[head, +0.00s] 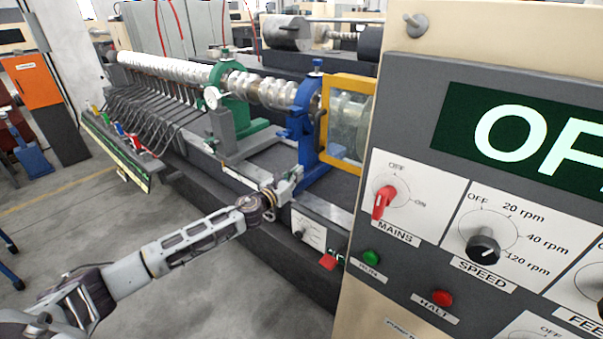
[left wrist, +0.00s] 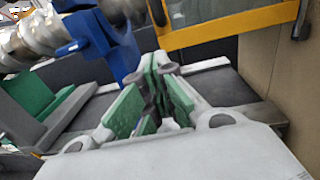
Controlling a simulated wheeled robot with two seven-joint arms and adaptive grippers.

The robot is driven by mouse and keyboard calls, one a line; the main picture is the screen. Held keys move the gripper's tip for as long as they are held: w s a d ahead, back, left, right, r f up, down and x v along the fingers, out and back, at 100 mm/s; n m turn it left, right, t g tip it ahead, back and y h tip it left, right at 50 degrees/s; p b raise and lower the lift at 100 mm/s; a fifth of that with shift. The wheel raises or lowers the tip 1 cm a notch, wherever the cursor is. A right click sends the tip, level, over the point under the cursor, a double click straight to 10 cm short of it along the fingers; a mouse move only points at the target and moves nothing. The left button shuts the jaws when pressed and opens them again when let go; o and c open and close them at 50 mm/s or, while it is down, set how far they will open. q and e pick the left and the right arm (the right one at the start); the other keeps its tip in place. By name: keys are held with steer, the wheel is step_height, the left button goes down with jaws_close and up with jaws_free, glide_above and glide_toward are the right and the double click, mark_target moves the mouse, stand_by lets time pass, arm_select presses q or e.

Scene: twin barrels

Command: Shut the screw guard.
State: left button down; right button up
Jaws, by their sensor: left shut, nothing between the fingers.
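The screw guard (head: 328,112) is a clear panel in a yellow frame, upright just right of the blue stand. Its right part is hidden behind the control panel. In the left wrist view the guard's yellow frame (left wrist: 222,27) crosses the upper right, with a dark handle (left wrist: 301,20) at its right end. My left gripper (head: 296,174) is shut and empty, in front of the blue stand's foot and below and left of the guard, apart from it. Its green-padded fingers (left wrist: 160,72) show in the left wrist view, below the frame. My right gripper is out of view.
The control panel (head: 420,120) stands close at right, with a red MAINS switch (head: 383,201) and a black SPEED knob (head: 483,248). A blue stand (head: 305,125) and a green stand (head: 235,100) carry the long screw (head: 262,90). Open floor lies at lower left.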

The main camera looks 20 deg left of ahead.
arm_select(q)
steer(key=shift+v, duration=1.05)
steer(key=shift+a, duration=0.1)
